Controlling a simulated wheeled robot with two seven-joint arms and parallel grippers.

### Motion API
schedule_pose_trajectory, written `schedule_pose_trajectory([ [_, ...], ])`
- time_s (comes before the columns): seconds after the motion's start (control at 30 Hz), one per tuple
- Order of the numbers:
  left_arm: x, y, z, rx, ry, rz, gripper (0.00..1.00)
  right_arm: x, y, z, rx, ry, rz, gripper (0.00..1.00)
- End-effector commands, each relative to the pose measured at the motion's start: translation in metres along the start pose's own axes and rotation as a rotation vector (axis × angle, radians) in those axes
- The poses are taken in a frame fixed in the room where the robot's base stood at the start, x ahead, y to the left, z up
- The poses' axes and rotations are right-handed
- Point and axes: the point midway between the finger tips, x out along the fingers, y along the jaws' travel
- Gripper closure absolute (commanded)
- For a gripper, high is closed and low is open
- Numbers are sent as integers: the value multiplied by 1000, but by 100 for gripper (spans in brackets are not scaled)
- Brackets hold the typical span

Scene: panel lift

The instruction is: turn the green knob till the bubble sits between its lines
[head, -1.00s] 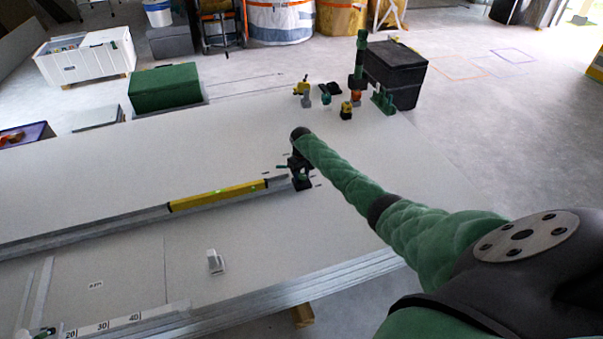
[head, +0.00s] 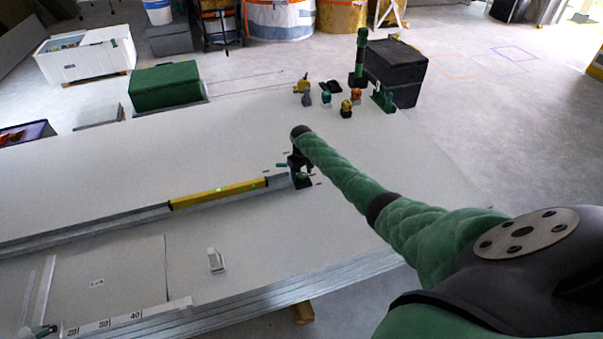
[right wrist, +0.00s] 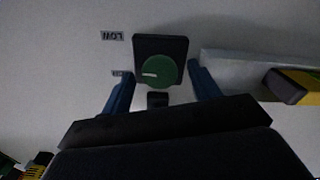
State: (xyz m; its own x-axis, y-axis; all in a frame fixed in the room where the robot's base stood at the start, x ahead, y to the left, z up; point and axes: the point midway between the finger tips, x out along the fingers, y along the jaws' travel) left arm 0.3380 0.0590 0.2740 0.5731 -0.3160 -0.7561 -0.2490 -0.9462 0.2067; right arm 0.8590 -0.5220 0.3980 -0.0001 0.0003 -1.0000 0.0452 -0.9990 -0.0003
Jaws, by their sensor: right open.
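The green knob (right wrist: 158,72) sits on a dark square mount in the right wrist view, with a pale mark on its left side. My right gripper (right wrist: 160,90) is open, its two blue fingers on either side of the knob's lower part, with gaps showing. In the head view my right gripper (head: 297,172) is at the right end of the rail and mostly hides the knob. The yellow level (head: 217,193) lies on the grey rail, with a small bright green vial (head: 219,189) near its middle. The bubble and its lines are too small to make out. My left gripper is not in view.
A small label reading LOW (right wrist: 112,36) is beside the knob mount. A white clip-like piece (head: 215,260) stands on the panel. Several small coloured parts and a black box (head: 396,73) are at the far right. The panel between is largely clear.

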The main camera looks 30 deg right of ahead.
Motion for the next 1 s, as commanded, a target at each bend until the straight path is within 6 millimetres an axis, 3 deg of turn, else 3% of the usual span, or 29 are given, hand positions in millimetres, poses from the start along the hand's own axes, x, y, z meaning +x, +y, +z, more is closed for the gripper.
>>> schedule_pose_trajectory([
  [0.53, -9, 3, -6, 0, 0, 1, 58, -68, 0, -1, -1, 1, 0, 39],
  [1.0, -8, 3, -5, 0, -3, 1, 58, -77, 0, 0, 0, 1, 0, 39],
])
